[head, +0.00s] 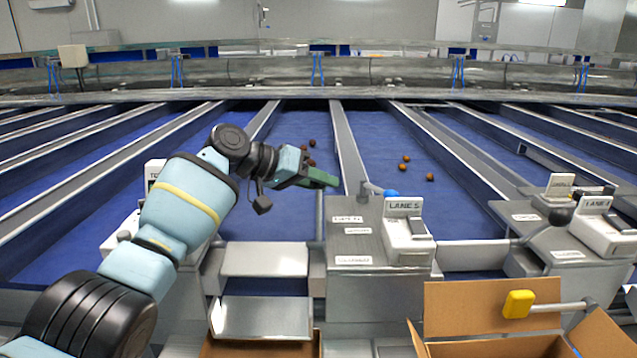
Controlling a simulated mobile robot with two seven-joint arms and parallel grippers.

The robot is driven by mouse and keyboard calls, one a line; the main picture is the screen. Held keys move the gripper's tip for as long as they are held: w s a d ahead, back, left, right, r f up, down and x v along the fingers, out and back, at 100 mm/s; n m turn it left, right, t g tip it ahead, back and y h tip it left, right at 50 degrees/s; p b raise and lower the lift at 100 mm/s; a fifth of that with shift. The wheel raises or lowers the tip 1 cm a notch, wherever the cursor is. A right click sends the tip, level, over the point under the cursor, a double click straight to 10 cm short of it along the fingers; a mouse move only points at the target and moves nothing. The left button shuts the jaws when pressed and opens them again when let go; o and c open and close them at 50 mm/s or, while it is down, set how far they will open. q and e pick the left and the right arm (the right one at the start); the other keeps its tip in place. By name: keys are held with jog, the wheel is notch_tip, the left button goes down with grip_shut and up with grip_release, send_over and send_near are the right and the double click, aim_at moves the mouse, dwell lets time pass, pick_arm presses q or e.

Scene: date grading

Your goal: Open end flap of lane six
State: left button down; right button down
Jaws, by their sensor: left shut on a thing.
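My left gripper (322,180) has green fingers and is shut, above the near end of a blue lane. A thin upright grey rod (319,212) shows just below its fingertips; the part between the fingers is hidden. A white end flap (265,258) closes off this lane's near end at the rod's foot. A second white flap (472,253) spans the lane to the right, with a lever ending in a black knob (561,217). A sign (405,205) on the middle console seems to read LANE 5; the right console's sign (597,203) is too small to be sure. My right gripper is out of view.
A blue knob (391,194) on a short rod sits close right of my gripper, by the middle console (350,240). A yellow knob (518,303) on a rod hangs over an open cardboard box (480,295). Several brown dates (405,167) lie in the lanes.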

pick_arm(q)
jog(key=c, duration=1.1)
grip_release()
jog(key=shift+w+f, duration=0.1)
jog(key=shift+f, duration=0.05)
jog(key=v, duration=0.7)
jog(key=shift+a+r, duration=0.25)
jog(key=shift+a, duration=0.1)
